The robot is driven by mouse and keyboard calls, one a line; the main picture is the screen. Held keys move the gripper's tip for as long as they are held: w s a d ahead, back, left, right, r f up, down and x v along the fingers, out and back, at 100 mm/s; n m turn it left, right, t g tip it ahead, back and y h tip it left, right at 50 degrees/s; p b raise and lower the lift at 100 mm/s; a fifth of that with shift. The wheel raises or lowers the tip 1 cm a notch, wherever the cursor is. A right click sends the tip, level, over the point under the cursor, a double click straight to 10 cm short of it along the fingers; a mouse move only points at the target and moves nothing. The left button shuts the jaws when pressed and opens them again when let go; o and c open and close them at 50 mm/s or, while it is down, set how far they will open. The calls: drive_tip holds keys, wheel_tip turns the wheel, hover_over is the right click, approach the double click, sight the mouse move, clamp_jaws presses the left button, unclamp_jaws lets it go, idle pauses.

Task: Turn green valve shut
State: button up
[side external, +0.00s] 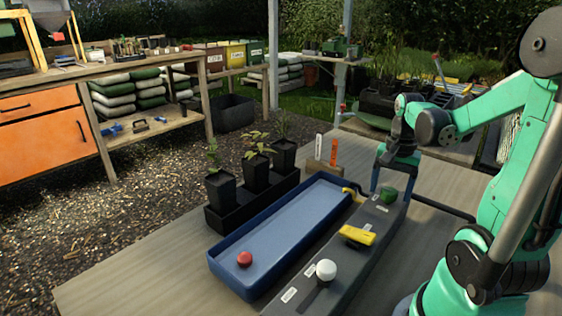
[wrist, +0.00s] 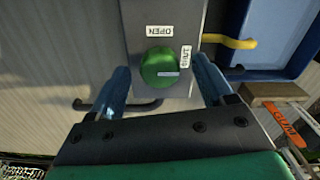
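The green valve (side external: 388,195) is a round knob at the far end of a long dark grey panel (side external: 335,268). In the wrist view, the green valve (wrist: 157,66) has a pale pointer line that points right, toward the side with the SHUT label (wrist: 186,57). The OPEN label (wrist: 160,31) lies above the knob in that view. My gripper (side external: 391,187) is over the knob, pointing down. Its two blue fingers are spread wide, one on each side of the knob, with visible gaps. In the wrist view my gripper (wrist: 160,65) holds nothing.
A yellow lever (side external: 357,236) and a white knob (side external: 326,270) are on the same panel. Potted seedlings (side external: 256,172) and upright labels (side external: 334,151) stand beyond. A yellow spout (wrist: 230,41) is near the valve.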

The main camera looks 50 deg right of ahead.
sight(390, 190)
drive_tip(key=shift+r, duration=0.1)
drive_tip(key=shift+r, duration=2.7)
drive_tip(key=w+a+n+t, duration=0.3)
drive_tip(key=w+a+n, duration=0.1)
drive_tip(key=a+n, duration=0.4)
drive_tip(key=w+a+n+t, duration=0.4)
drive_tip(key=a+n, duration=0.4)
drive_tip(key=a, duration=0.4)
drive_tip(key=shift+w+f, duration=0.15)
drive_tip(key=shift+w, duration=0.2)
